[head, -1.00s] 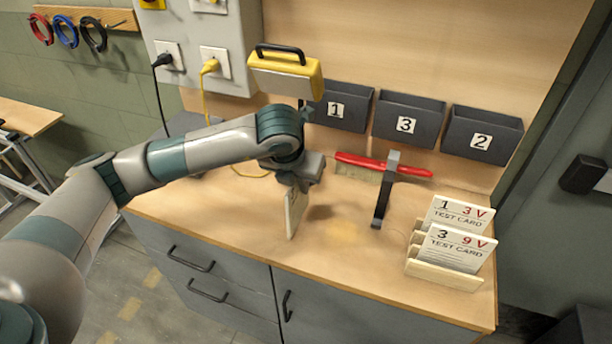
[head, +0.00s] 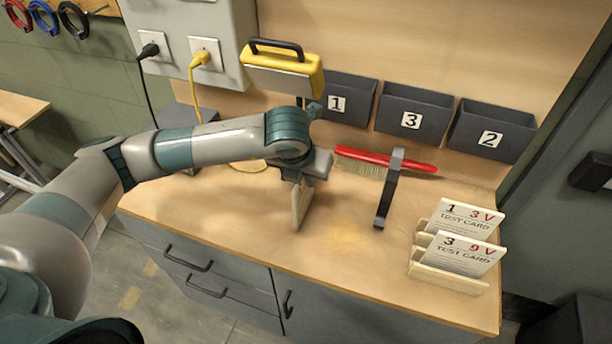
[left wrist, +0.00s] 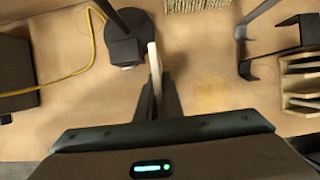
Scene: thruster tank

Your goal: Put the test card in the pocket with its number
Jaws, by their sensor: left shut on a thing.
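My left gripper (head: 303,180) is shut on a pale test card (head: 300,206), held edge-on over the bench; its number cannot be read. The card also shows as a thin strip between the fingers in the left wrist view (left wrist: 154,68). Three dark pockets hang on the back panel: pocket 1 (head: 345,88), pocket 3 (head: 412,105) in the middle, and pocket 2 (head: 490,122) at the right. The card is in front of and below pocket 1, apart from it. My right gripper is not in view.
A red-handled brush (head: 385,160) lies behind a dark upright stand (head: 388,190) right of the card. A yellow-framed lamp or box (head: 283,70) rises left of pocket 1. Yellow cable (left wrist: 90,50) lies on the bench.

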